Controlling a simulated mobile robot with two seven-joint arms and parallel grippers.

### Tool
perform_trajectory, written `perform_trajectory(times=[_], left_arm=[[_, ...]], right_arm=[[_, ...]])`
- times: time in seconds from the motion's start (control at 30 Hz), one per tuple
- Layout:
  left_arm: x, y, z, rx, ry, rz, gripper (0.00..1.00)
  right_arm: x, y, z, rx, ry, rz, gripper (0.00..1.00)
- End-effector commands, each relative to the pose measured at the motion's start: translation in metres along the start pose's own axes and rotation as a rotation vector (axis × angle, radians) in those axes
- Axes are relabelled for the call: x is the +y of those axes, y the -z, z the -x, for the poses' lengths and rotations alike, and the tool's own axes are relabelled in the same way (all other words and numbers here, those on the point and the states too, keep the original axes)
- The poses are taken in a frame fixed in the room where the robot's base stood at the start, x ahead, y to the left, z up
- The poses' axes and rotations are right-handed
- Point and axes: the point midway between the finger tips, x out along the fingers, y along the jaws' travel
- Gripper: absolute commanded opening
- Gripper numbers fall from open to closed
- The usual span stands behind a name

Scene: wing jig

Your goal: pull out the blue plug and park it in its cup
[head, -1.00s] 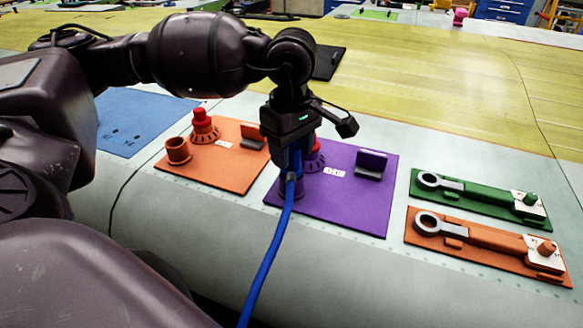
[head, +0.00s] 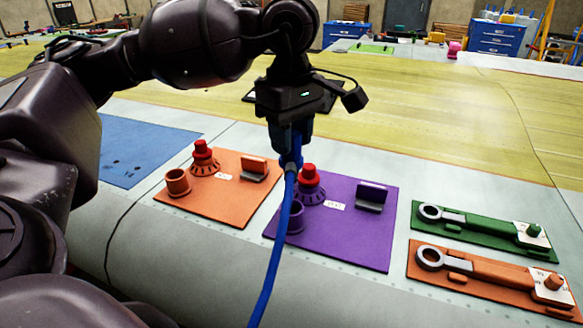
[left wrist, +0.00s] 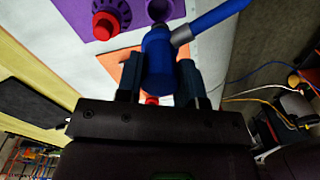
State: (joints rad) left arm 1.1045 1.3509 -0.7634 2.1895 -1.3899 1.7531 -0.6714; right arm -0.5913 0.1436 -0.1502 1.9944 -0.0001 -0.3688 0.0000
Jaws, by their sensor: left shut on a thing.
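My left gripper (head: 291,146) is shut on the blue plug (head: 290,160). It holds the plug above the back left part of the purple panel (head: 345,238). The plug also shows between the fingers in the left wrist view (left wrist: 158,62). A blue cable (head: 274,255) runs from it down towards the front. The open purple cup (head: 295,219) stands on the panel below, partly behind the cable. Beside it is a purple round fitting with a red top (head: 309,176). The plug looks apart from both. My right gripper is out of view.
An orange panel (head: 215,200) with its own cup (head: 177,182) and red-topped fitting (head: 203,158) lies to the left. A green tool holder (head: 480,232) and an orange one (head: 485,279) lie to the right. A blue mat (head: 145,150) lies far left.

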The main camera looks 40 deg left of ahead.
Motion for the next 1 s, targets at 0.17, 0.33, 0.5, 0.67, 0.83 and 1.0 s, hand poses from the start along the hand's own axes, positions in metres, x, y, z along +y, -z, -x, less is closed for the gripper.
perform_trajectory(times=[0.17,0.33,0.5,0.67,0.83,1.0], left_arm=[[0.001,0.0,0.047,-0.001,-0.007,0.0,0.12],[0.001,0.0,0.08,-0.001,-0.004,0.001,0.12],[0.001,0.0,0.1,-0.001,-0.003,0.002,0.12],[0.0,0.0,0.11,-0.001,-0.001,0.001,0.12],[0.0,0.0,0.117,-0.001,-0.001,0.001,0.12],[0.0,0.0,0.124,-0.001,-0.001,0.001,0.12]], right_arm=[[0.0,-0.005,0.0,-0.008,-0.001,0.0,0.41],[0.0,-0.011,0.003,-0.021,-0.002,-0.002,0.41],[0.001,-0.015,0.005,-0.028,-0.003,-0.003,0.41],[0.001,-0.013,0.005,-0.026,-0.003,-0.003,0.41],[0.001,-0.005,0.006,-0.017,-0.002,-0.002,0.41],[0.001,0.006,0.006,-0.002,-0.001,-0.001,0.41]])
